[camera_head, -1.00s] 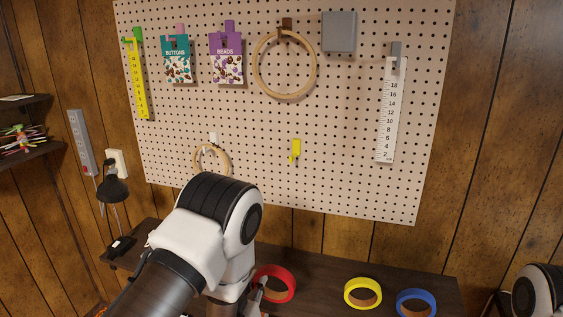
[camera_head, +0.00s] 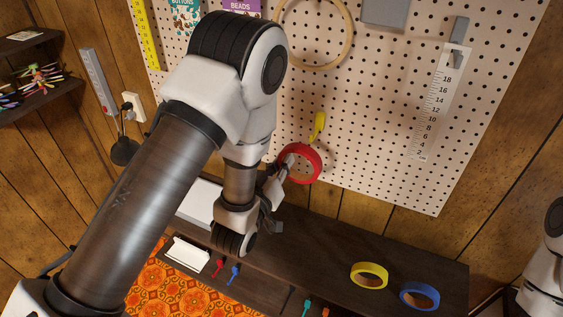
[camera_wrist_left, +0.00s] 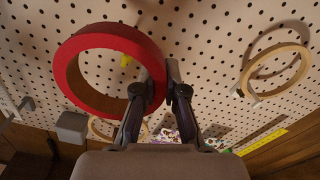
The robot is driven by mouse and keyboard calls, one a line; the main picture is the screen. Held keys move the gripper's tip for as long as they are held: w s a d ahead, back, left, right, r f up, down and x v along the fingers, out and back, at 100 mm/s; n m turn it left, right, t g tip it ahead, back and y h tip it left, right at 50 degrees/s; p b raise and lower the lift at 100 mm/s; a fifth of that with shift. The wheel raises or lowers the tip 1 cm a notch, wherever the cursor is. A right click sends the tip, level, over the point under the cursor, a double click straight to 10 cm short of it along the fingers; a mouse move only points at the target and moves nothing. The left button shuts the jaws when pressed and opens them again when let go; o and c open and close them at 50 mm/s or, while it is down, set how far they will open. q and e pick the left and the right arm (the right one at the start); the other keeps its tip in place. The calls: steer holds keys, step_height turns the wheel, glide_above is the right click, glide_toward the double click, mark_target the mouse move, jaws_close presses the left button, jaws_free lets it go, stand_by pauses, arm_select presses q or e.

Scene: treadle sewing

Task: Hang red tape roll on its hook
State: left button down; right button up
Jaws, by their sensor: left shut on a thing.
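The red tape roll (camera_head: 299,178) is held up off the table in front of the pegboard, at its lower part. My left gripper (camera_head: 283,168) is shut on one side of its ring. In the left wrist view the red roll (camera_wrist_left: 68,72) shows at upper left, with its edge between the fingertips of my left gripper (camera_wrist_left: 158,72). A yellow hook (camera_head: 319,124) on the pegboard is just above the roll in the head view. In the left wrist view the yellow hook (camera_wrist_left: 125,61) shows through the roll's opening. The gap between roll and hook is hard to judge. My right gripper is out of view.
A yellow tape roll (camera_head: 369,275) and a blue tape roll (camera_head: 419,296) lie on the dark table (camera_head: 320,250). A black lamp (camera_head: 124,150) is at left.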

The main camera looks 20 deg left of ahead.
arm_select(q)
steer(key=shift+w, duration=0.45)
steer(key=shift+w+d+f+b, duration=0.1)
steer(key=shift+w+b, duration=0.35)
steer(key=shift+w, duration=3.85)
steer(key=shift+f+b, duration=0.8)
steer(key=c, duration=1.2)
jaws_free()
